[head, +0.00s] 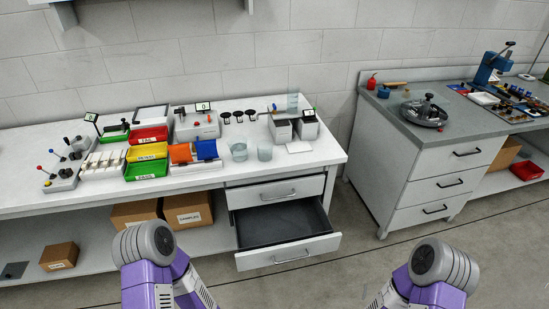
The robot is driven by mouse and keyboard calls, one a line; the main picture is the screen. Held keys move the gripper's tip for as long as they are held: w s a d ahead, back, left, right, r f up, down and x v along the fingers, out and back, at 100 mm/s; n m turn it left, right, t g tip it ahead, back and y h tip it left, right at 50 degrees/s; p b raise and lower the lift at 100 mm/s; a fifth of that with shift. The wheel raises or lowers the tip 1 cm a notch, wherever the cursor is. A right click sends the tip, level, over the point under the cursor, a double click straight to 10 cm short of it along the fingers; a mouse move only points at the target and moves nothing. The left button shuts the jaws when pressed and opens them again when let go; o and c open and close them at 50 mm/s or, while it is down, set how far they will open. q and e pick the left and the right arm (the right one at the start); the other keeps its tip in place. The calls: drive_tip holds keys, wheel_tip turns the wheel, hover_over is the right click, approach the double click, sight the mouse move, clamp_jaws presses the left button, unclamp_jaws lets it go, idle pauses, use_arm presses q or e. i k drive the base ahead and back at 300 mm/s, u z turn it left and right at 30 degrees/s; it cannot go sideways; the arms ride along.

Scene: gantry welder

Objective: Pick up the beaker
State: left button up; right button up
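Two clear glass vessels stand upright near the front of the white bench. The larger, left one looks like the beaker (239,151). A slightly smaller glass vessel (265,154) stands just right of it, with a small gap between them. What is inside either one is too small to tell. Both of my purple arms show at the bottom edge, well short of the bench, but neither gripper is in view.
The white bench (215,178) has an open, empty-looking drawer (285,228) jutting out below the glassware. Colored bins (147,152) and blue and orange pieces stand left of the vessels. Grey instruments (281,131) stand behind right. A grey-topped cabinet (420,150) is farther right.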

sight(264, 148)
drive_tip(key=z, duration=1.4)
drive_tip(key=i, duration=1.15)
drive_tip(key=u, duration=2)
